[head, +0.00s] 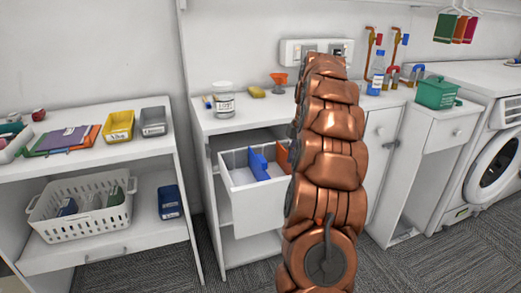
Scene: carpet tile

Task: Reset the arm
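My copper-coloured arm (327,175) rises from the bottom of the head view and stretches forward, up to the counter by the back wall. It covers part of the counter and the right side of an open drawer. My gripper is not visible; the arm's far end hides it or it lies beyond. I cannot tell whether it holds anything.
The white drawer (262,207) stands pulled out left of my arm, with blue and orange dividers inside. A jar (223,102) and an orange funnel (279,80) stand on the counter. A shelf unit with a white basket (84,218) is at left. Carpet is free in front.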

